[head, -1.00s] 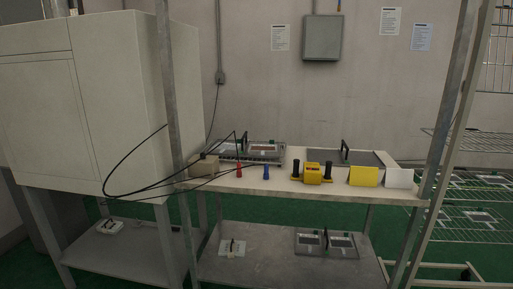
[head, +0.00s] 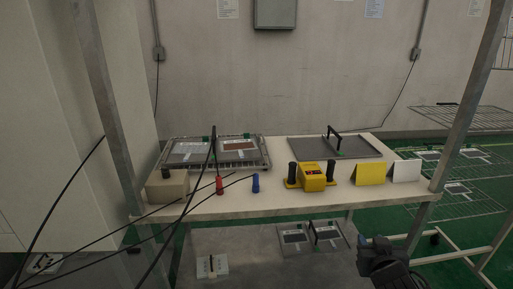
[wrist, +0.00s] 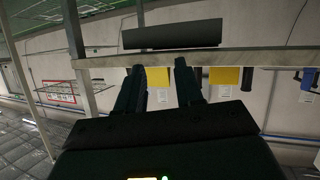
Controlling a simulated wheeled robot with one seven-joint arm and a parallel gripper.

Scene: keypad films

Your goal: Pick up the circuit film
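A framed tray (head: 266,164) at the back left of the bench holds flat grey film-like pieces, one on the left (head: 186,152) and one with a dark panel on the right (head: 238,148). Similar pieces lie in a tray (head: 312,250) on the lower shelf. I cannot tell which is the circuit film. My gripper (head: 374,241) is at the lower right in front of the bench, apart from all of these. In the wrist view my gripper (wrist: 158,80) has its two dark fingers spread with nothing held between them.
The bench (head: 232,206) carries a beige block (head: 167,188), red (head: 219,185) and blue (head: 255,184) plugs, a yellow device (head: 312,178), yellow (head: 370,173) and white (head: 406,171) cards, and a grey plate (head: 365,149). Black cables and metal posts cross the left side.

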